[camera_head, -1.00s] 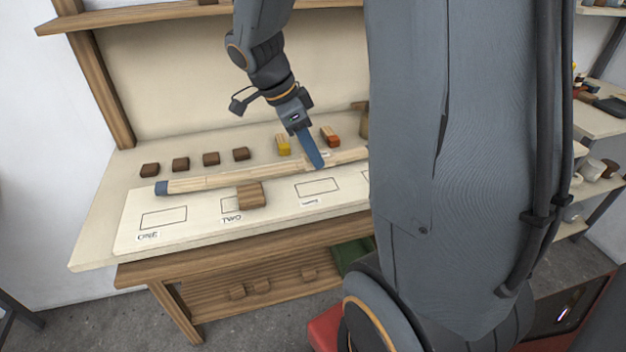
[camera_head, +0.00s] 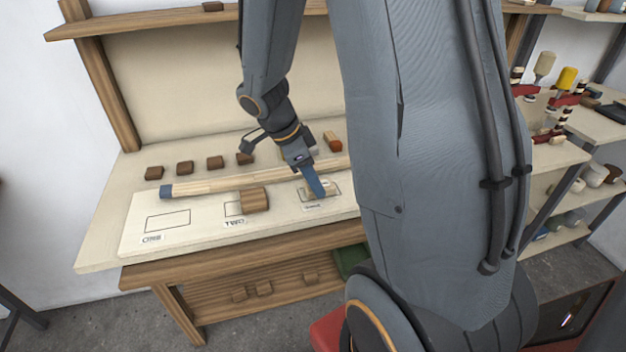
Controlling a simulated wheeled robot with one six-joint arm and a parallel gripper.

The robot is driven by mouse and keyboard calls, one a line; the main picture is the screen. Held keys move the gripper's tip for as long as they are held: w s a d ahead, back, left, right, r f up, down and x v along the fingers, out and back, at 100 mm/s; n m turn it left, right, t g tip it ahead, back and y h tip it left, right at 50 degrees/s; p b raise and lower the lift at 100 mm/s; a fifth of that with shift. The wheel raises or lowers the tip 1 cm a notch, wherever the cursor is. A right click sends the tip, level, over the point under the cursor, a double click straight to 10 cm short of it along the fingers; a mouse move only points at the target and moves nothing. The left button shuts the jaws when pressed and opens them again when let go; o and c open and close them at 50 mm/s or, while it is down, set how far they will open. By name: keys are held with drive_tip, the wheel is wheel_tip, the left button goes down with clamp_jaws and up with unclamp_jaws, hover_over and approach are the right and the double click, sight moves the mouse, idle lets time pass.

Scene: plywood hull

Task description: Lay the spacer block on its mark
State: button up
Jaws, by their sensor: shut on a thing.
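My gripper (camera_head: 320,192) has blue fingers, tilted down over the third outlined mark (camera_head: 336,188) on the pale marking board (camera_head: 195,231). It is shut on a small light-wood block (camera_head: 330,188), which looks like the spacer block and is mostly hidden by the fingers. I cannot tell whether the block touches the board. A browner wooden block (camera_head: 255,199) sits at the right part of the mark labelled TWO (camera_head: 232,209). The mark labelled ONE (camera_head: 167,221) is bare. The third mark's label is too small to read surely.
My arm hides the bench's right side.

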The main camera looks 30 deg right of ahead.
drive_tip(key=o, duration=1)
drive_tip(key=b+v, duration=0.2)
drive_tip(key=v, duration=1)
drive_tip(key=s+a+f+n, duration=0.1)
drive_tip(key=f+n, duration=0.1)
drive_tip(key=n, duration=0.1)
drive_tip(key=s+a+f+n+y, duration=0.1)
drive_tip(key=s+a+f+n, duration=0.1)
drive_tip(key=n, duration=0.2)
drive_tip(key=s+a+f+n+y, duration=0.1)
drive_tip(key=a+f+n, duration=0.1)
drive_tip(key=n, duration=0.1)
drive_tip(key=shift+s+n+t, duration=0.2)
drive_tip(key=shift+n+t, duration=0.1)
drive_tip(key=shift+s+a+f+n+t+y, duration=0.3)
drive_tip(key=shift+s+a+f+n, duration=0.4)
drive_tip(key=shift+n, duration=1.05)
drive_tip(key=shift+s+a+f+n+t+y, duration=0.1)
drive_tip(key=shift+s+a+f+n+y, duration=0.55)
drive_tip(key=shift+n, duration=1.15)
drive_tip(key=shift+s+a+f+n+t+y, duration=0.2)
drive_tip(key=shift+s+a+f+n, duration=0.5)
drive_tip(key=shift+n, duration=1.05)
drive_tip(key=shift+s+d, duration=0.15)
